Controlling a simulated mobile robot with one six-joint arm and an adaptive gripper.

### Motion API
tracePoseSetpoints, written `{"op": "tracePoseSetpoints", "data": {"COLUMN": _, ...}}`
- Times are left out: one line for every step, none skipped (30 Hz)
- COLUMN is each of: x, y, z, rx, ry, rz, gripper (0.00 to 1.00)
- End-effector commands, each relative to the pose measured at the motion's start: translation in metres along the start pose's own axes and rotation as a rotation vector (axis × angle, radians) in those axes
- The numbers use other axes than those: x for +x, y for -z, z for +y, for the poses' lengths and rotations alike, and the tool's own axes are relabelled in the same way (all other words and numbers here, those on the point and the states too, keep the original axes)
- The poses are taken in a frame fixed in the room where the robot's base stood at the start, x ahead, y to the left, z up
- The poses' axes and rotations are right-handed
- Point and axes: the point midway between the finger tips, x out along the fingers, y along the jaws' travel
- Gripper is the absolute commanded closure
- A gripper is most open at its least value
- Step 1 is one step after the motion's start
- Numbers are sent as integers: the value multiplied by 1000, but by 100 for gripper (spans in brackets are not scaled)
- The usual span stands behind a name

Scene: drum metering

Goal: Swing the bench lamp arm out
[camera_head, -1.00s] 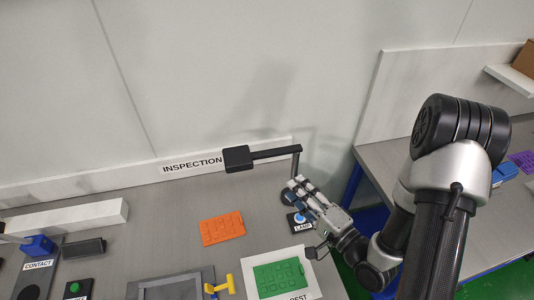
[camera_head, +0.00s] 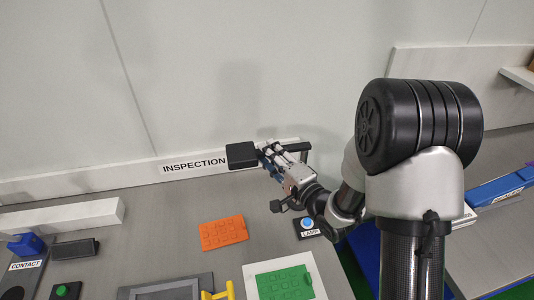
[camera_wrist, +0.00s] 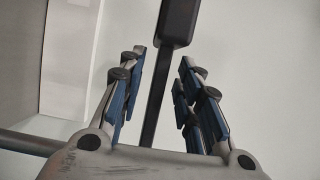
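The bench lamp has a flat black head (camera_head: 241,155) in front of the back wall, beside the INSPECTION sign. Its thin arm runs right to a post (camera_head: 304,152) and is partly hidden behind my gripper (camera_head: 269,154). In the wrist view the lamp arm (camera_wrist: 155,90) passes between the blue-padded fingers of my gripper (camera_wrist: 163,62), with a visible gap on each side. The lamp head (camera_wrist: 180,18) is just beyond the fingertips. The fingers are open and not closed on the arm.
A blue LAMP button (camera_head: 307,223) is on the bench below my wrist. An orange plate (camera_head: 223,232) and a green plate (camera_head: 285,284) lie in front. A yellow handle (camera_head: 218,293) stands between them and a grey frame (camera_head: 160,292). The INSPECTION sign (camera_head: 194,164) is on the back ledge.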

Motion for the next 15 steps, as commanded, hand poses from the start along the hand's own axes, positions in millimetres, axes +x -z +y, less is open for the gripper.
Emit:
{"op": "tracePoseSetpoints", "data": {"x": 6, "y": -1, "z": 0, "rx": -1, "ry": 1, "rz": -3, "gripper": 68}}
{"op": "tracePoseSetpoints", "data": {"x": 9, "y": -1, "z": 0, "rx": -1, "ry": 1, "rz": -3, "gripper": 68}}
{"op": "tracePoseSetpoints", "data": {"x": 12, "y": -1, "z": 0, "rx": -1, "ry": 1, "rz": -2, "gripper": 68}}
{"op": "tracePoseSetpoints", "data": {"x": 14, "y": 0, "z": 0, "rx": -1, "ry": 0, "rz": -1, "gripper": 68}}
{"op": "tracePoseSetpoints", "data": {"x": 15, "y": 0, "z": 0, "rx": -1, "ry": 0, "rz": -1, "gripper": 68}}
{"op": "tracePoseSetpoints", "data": {"x": 16, "y": 0, "z": 0, "rx": -1, "ry": 0, "rz": -1, "gripper": 68}}
{"op": "tracePoseSetpoints", "data": {"x": 17, "y": 0, "z": 0, "rx": -1, "ry": 0, "rz": 0, "gripper": 68}}
{"op": "tracePoseSetpoints", "data": {"x": 18, "y": 0, "z": 0, "rx": -1, "ry": 0, "rz": 0, "gripper": 68}}
{"op": "tracePoseSetpoints", "data": {"x": 18, "y": 0, "z": 0, "rx": 0, "ry": 0, "rz": 0, "gripper": 68}}
{"op": "tracePoseSetpoints", "data": {"x": 18, "y": 0, "z": 0, "rx": 0, "ry": 0, "rz": 0, "gripper": 68}}
{"op": "tracePoseSetpoints", "data": {"x": 18, "y": 0, "z": 0, "rx": 0, "ry": 0, "rz": 0, "gripper": 68}}
{"op": "tracePoseSetpoints", "data": {"x": 18, "y": 0, "z": 0, "rx": 0, "ry": 0, "rz": 0, "gripper": 68}}
{"op": "tracePoseSetpoints", "data": {"x": 18, "y": 0, "z": 0, "rx": 0, "ry": 0, "rz": 0, "gripper": 68}}
{"op": "tracePoseSetpoints", "data": {"x": 18, "y": 0, "z": 0, "rx": 0, "ry": 0, "rz": 0, "gripper": 68}}
{"op": "tracePoseSetpoints", "data": {"x": 18, "y": 0, "z": 0, "rx": 0, "ry": 0, "rz": 0, "gripper": 70}}
